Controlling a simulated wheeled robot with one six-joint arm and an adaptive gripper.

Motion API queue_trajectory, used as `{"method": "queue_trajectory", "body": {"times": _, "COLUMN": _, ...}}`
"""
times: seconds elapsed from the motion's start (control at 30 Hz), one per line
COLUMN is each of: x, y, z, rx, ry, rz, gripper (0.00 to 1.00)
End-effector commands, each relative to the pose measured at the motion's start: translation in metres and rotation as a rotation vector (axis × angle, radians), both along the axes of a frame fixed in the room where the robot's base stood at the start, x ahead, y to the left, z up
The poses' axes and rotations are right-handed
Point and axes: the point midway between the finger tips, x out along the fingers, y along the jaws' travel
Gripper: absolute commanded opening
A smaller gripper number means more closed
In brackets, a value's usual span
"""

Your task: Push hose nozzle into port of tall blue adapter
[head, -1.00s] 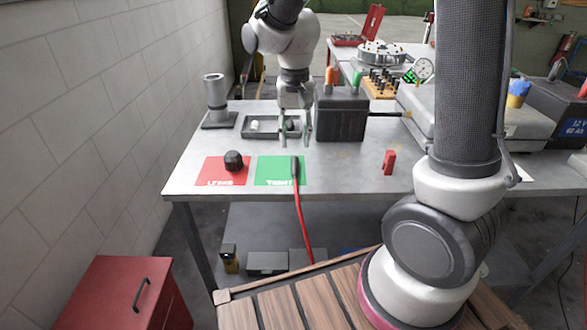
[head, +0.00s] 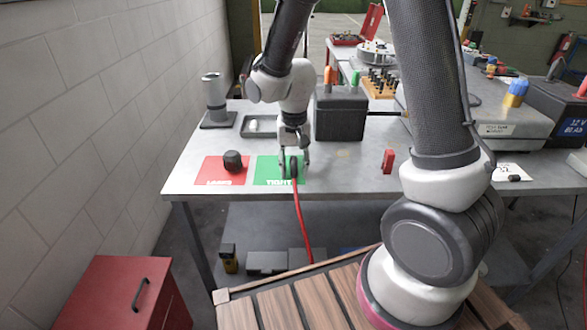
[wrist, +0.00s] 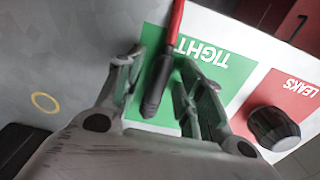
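The black hose nozzle (wrist: 157,85) lies on the green "TIGHT" mat (wrist: 235,70), joined to a red hose (head: 300,215) that hangs over the table's front edge. My gripper (head: 294,164) is down at the mat over the nozzle. In the wrist view, its open fingers (wrist: 160,75) stand on either side of the nozzle, with visible gaps. I cannot make out a tall blue adapter in either view.
A black knob-like part (head: 233,160) sits on the red "LEAKS" mat (head: 212,172). A grey cylinder on a base (head: 214,95) stands at the back left. A shallow tray (head: 258,133) and dark box (head: 340,117) are behind my gripper. A red part (head: 388,161) stands right.

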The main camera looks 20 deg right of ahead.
Motion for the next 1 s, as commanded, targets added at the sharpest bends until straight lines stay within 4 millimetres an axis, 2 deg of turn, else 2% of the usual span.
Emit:
{"method": "queue_trajectory", "body": {"times": 0.2, "x": 0.0, "y": 0.0, "z": 0.0, "rx": 0.0, "ry": 0.0, "rz": 0.0, "gripper": 0.38}}
{"method": "queue_trajectory", "body": {"times": 0.27, "x": 0.0, "y": 0.0, "z": 0.0, "rx": 0.0, "ry": 0.0, "rz": 0.0, "gripper": 0.28}}
{"method": "queue_trajectory", "body": {"times": 0.4, "x": 0.0, "y": 0.0, "z": 0.0, "rx": 0.0, "ry": 0.0, "rz": 0.0, "gripper": 0.03}}
{"method": "queue_trajectory", "body": {"times": 0.43, "x": 0.0, "y": 0.0, "z": 0.0, "rx": 0.0, "ry": 0.0, "rz": 0.0, "gripper": 0.0}}
{"method": "queue_trajectory", "body": {"times": 0.67, "x": 0.0, "y": 0.0, "z": 0.005, "rx": 0.001, "ry": -0.001, "rz": 0.0, "gripper": 0.0}}
{"method": "queue_trajectory", "body": {"times": 1.0, "x": 0.001, "y": 0.0, "z": 0.036, "rx": 0.001, "ry": -0.003, "rz": 0.0, "gripper": 0.0}}
